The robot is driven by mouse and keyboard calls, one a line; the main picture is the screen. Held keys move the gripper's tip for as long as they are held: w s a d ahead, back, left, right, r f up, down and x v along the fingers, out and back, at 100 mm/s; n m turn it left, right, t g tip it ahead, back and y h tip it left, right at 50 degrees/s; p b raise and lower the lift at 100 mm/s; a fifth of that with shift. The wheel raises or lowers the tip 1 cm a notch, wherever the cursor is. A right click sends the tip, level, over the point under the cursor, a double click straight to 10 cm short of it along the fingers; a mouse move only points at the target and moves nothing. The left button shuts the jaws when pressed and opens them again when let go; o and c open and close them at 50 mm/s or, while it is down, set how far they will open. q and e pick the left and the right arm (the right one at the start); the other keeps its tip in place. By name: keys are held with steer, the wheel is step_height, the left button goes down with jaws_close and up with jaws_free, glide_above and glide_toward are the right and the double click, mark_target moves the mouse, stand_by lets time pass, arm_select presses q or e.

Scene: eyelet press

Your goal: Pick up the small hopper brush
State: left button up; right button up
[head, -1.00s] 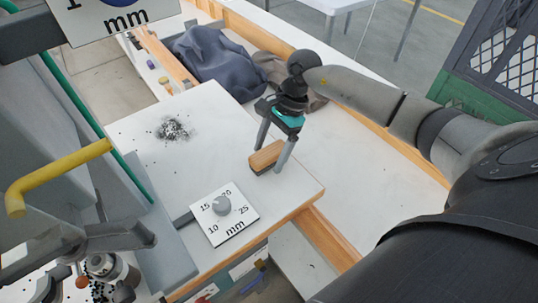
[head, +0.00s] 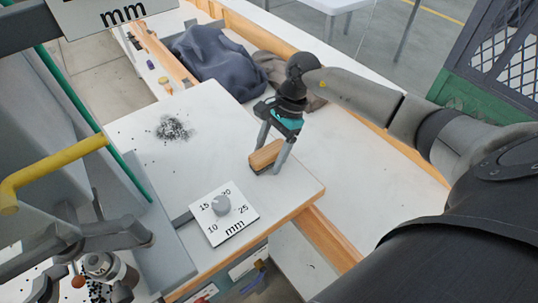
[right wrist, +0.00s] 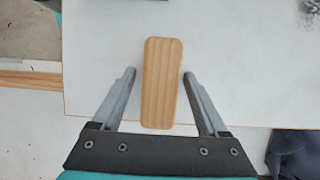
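The small hopper brush (head: 265,155) has a wooden back and dark bristles below, and lies on the white table near its right edge. In the right wrist view the brush's wooden back (right wrist: 161,82) stands upright in the picture between the fingers. My right gripper (head: 268,160) is open around the brush, one finger on each side. In the right wrist view the right gripper (right wrist: 158,74) shows a gap between each finger and the brush. My left gripper is not clearly in view.
A dial plate marked in mm (head: 236,222) sits on the white table (head: 200,120), near the brush. Dark grit (head: 173,128) is scattered further back. A machine with a yellow handle (head: 50,170) stands at left. Dark cloth (head: 210,55) lies beyond the table.

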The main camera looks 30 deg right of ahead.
mark_target(269, 150)
jaws_close()
stand_by(0.4)
steer(key=shift+r, duration=0.1)
steer(key=shift+r+p, duration=0.15)
steer(key=shift+p, duration=0.2)
step_height(269, 150, up, 20)
steer(key=p, duration=0.1)
steer(key=shift+p, duration=0.3)
